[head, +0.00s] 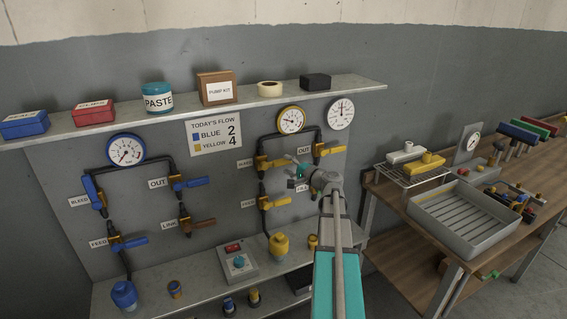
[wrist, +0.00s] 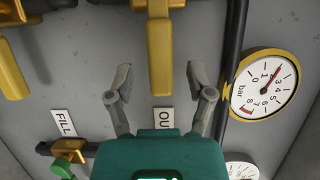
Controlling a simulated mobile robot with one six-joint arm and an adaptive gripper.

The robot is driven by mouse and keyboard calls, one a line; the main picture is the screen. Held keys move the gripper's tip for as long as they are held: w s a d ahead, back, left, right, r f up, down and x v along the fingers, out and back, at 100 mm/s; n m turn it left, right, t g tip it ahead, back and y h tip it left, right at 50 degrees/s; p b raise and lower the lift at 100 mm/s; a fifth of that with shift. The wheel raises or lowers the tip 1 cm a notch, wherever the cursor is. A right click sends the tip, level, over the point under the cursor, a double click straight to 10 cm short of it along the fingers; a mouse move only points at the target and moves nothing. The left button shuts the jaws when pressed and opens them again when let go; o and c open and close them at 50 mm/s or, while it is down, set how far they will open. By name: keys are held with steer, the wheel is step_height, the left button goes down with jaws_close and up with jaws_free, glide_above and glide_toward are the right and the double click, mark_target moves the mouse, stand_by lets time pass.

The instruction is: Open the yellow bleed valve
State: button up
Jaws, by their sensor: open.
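The yellow bleed valve's lever (head: 274,163) sits beside the "BLEED" label on the yellow piping of the panel. In the head view it points to the right from its pipe. In the wrist view the lever (wrist: 160,60) hangs in the upper middle, with its free end in the gap between my fingers. My gripper (head: 296,168) is just right of the lever in the head view. In the wrist view my gripper (wrist: 158,78) is open, with one finger on each side of the lever and visible space at both sides. Whether the fingertips are level with the lever in depth is unclear.
A second yellow lever (head: 272,202) is below, and the yellow "OUT" lever (head: 330,150) is right. The yellow-rimmed gauge (head: 291,120) is above. A green-handled valve (wrist: 68,160) by the "FILL" label is close to my gripper. A workbench with a grey tray (head: 470,242) stands at right.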

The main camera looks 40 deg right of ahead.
steer(key=shift+w+a, duration=0.2)
steer(key=shift+w, duration=1.25)
